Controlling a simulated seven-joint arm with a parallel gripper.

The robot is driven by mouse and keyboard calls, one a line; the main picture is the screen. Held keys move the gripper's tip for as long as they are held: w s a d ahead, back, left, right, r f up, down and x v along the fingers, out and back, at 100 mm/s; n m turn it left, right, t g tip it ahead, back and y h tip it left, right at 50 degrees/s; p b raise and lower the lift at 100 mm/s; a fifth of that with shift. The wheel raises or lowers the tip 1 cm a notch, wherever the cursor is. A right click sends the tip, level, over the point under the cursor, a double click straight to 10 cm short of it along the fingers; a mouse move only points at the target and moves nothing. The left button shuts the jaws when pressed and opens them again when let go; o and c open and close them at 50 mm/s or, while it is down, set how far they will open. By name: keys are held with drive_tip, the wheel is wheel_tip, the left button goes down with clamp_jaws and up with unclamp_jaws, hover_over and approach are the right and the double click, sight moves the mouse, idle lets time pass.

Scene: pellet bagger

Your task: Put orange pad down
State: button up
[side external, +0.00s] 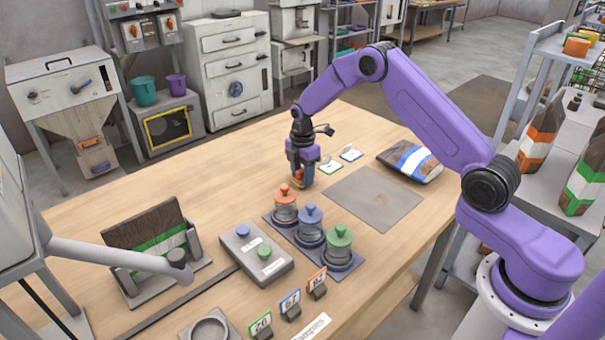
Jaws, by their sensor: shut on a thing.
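My gripper (301,176) points straight down over the wooden table, left of the green-edged and blue-edged cards. It is shut on a small orange thing (298,182), which I take to be the orange pad. Only a bit of orange shows between the fingers; the rest is hidden. I cannot tell whether it touches the table. A green-edged card (331,167) and a blue-edged card (351,154) lie flat on the table to the right of my gripper.
Jars with red (285,203), blue (310,224) and green (338,243) lids stand in front of my gripper. A grey mat (374,199) and a blue-striped bag (410,162) lie to the right. A button box (256,255) sits nearer the front. The table's left back is clear.

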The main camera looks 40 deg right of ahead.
sight(302, 169)
drive_tip(key=shift+f, duration=0.15)
drive_tip(key=o, duration=1.2)
wheel_tip(302, 169, up, 12)
drive_tip(key=shift+f, duration=0.15)
drive_tip(key=shift+r, duration=0.35)
